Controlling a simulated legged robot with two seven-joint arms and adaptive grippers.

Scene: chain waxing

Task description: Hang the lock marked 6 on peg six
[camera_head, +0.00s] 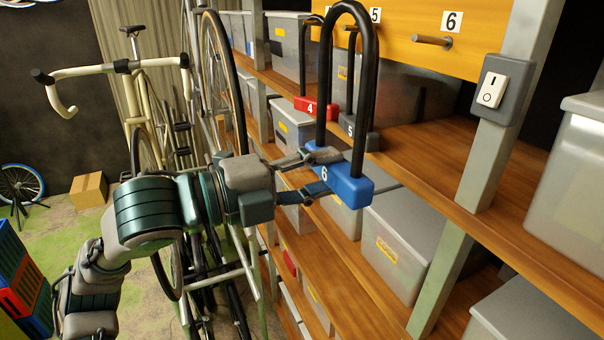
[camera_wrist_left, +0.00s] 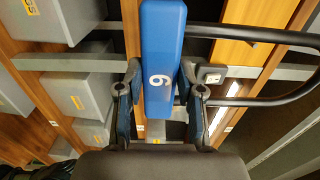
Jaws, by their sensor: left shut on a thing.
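The blue lock marked 6 (camera_head: 348,184) is a U-lock with a blue body and a black shackle pointing up. My left gripper (camera_head: 318,172) is shut on its blue body and holds it in front of the shelves. In the left wrist view the blue body (camera_wrist_left: 163,50) with the white 6 lies between the two fingers (camera_wrist_left: 160,98). Peg six (camera_head: 432,41) sticks out of the orange board under the label 6, bare, to the right of the shackle. The right gripper is in neither view.
A red lock marked 4 (camera_head: 316,107) and a grey lock marked 5 (camera_head: 357,132) hang behind the held lock. A grey switch box (camera_head: 492,90) sits on the post right of peg six. Grey bins (camera_head: 402,232) fill the shelves; bicycles stand at left.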

